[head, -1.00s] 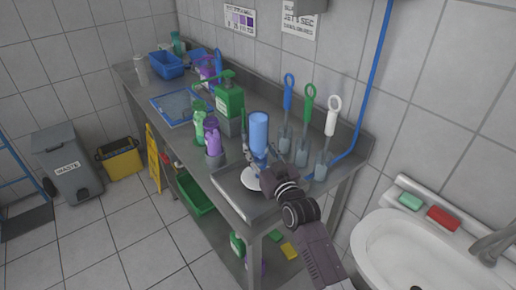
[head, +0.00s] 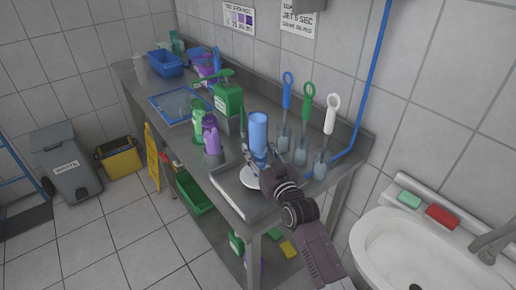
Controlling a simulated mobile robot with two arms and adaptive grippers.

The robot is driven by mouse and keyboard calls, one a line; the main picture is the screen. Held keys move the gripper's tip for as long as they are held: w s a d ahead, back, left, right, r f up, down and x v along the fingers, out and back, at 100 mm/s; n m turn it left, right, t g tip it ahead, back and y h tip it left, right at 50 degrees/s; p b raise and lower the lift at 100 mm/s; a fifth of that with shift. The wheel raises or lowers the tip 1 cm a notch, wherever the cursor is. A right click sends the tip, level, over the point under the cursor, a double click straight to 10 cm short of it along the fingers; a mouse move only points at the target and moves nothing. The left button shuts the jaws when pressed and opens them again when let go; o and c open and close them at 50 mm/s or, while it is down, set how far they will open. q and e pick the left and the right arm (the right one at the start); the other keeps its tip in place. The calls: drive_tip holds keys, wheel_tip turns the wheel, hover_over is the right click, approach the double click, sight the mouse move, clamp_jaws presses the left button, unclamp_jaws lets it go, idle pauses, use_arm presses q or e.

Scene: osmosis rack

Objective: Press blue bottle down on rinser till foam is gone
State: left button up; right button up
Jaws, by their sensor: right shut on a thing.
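The blue bottle (head: 258,130) stands upright, bottom end up, above the rinser (head: 250,179), a white round piece on the steel tray at the near end of the bench. My right gripper (head: 258,157) is shut on the lower part of the blue bottle. The gripper hides the bottle's lower end, so I cannot tell whether it touches the rinser. No foam can be made out at this size. My left gripper is out of view.
Green and purple bottles (head: 211,135) and a green pump bottle (head: 229,100) stand left of the blue bottle. A white sink (head: 425,250) is at the right. A blue hose (head: 375,70) hangs down the wall.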

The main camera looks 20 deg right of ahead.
sight(261, 165)
drive_tip(key=shift+f, duration=0.45)
drive_tip(key=shift+f+b, duration=0.5)
drive_tip(key=shift+f, duration=0.15)
drive_tip(key=shift+f, duration=0.15)
drive_tip(key=shift+f+b, duration=0.35)
drive_tip(key=shift+f, duration=0.05)
drive_tip(key=shift+f, duration=0.8)
idle(5.6)
